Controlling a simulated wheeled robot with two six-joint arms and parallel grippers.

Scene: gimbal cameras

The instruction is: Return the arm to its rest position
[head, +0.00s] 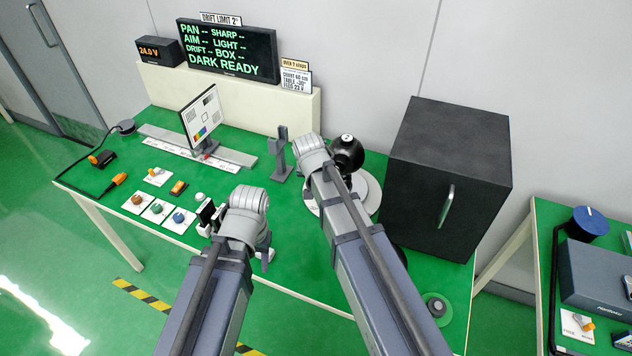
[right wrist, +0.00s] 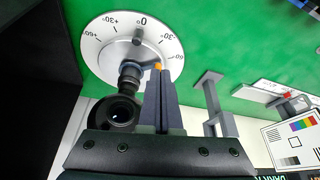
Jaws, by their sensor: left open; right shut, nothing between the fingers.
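My left gripper (head: 208,218) is open in the head view, above the front part of the green bench beside the small white tiles; its arm comes up from below. My right arm reaches over the bench to the round white dial table, and its wrist hides the gripper in the head view. In the right wrist view my right gripper (right wrist: 160,72) is shut with nothing between its fingers. Its tips are close to the dial table (right wrist: 108,62) and beside the black camera (right wrist: 118,112). I cannot tell whether they touch. The camera (head: 347,150) also shows in the head view.
A large black box (head: 445,165) with a handle stands right of the dial table. A grey post (head: 281,160), a test chart (head: 201,115) on a rail and several knob tiles (head: 158,210) are on the bench. A sign (head: 228,50) reads DARK READY.

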